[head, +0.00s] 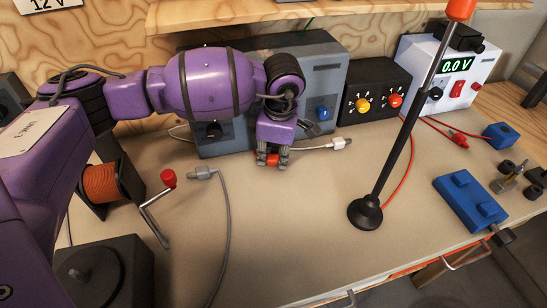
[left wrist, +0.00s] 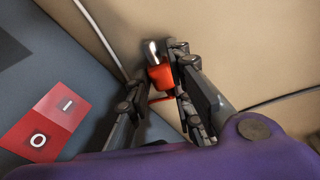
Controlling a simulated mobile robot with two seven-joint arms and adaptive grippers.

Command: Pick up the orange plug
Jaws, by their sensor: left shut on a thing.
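The orange plug (head: 267,160) is at the tips of my left gripper (head: 272,163), near the front of the blue-grey box. My left gripper is shut on it, with the fingers pointing down at the bench. In the left wrist view the orange plug (left wrist: 160,76) sits between the fingertips of my left gripper (left wrist: 170,72), and its metal tip points away from the gripper. A thin red-orange lead shows behind the fingers. I cannot tell whether the plug touches the bench. My right gripper is not in view.
The blue-grey box (head: 220,140) stands close behind the gripper. A white plug (head: 342,143) and a grey plug (head: 200,173) lie nearby. A black stand (head: 365,212) rises at right. A crank spool (head: 105,185) is at left. The front middle of the bench (head: 290,230) is clear.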

